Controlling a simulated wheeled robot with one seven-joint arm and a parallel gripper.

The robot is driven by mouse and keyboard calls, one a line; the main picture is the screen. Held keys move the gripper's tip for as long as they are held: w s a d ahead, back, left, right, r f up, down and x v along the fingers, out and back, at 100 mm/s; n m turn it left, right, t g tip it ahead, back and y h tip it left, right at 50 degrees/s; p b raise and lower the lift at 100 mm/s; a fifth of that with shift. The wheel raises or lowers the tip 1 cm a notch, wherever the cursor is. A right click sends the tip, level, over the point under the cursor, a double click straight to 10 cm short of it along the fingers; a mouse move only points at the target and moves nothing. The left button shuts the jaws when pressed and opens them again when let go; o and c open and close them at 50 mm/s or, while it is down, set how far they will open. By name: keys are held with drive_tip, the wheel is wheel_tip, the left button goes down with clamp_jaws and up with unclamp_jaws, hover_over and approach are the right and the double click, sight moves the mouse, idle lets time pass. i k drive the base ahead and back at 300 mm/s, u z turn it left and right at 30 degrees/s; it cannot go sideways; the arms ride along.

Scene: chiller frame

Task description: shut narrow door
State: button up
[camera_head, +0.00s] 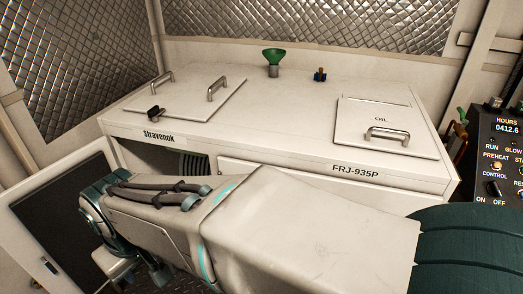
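The narrow door (70,205) stands open at the left of the white cabinet, with a pale frame, a dark inner panel and a small dark latch (49,265) low on its face. Its opening (165,157) shows as a dark gap under the "Stravenok" label, with ribbed dark parts inside. My arm crosses the front of the cabinet from the right, and its wrist end bends down in front of the door's right edge. My gripper (122,275) is low at the bottom edge, mostly hidden by my arm. Its fingers, and whether it touches the door, cannot be made out.
A wider front panel (285,174) right of the opening looks closed, mostly behind my arm. The cabinet top (290,110) carries two handled hatches, a green funnel (273,57) and a blue-handled fitting (320,75). A control panel (500,155) stands at the right. A quilted wall is at left.

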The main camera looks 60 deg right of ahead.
sight(40, 217)
drive_tip(key=z, duration=1.95)
drive_tip(key=k, duration=1.3)
drive_tip(key=u, duration=0.6)
drive_tip(key=i, duration=0.65)
drive_tip(key=u, duration=0.65)
drive_tip(key=i, duration=1.05)
drive_tip(key=z, duration=0.35)
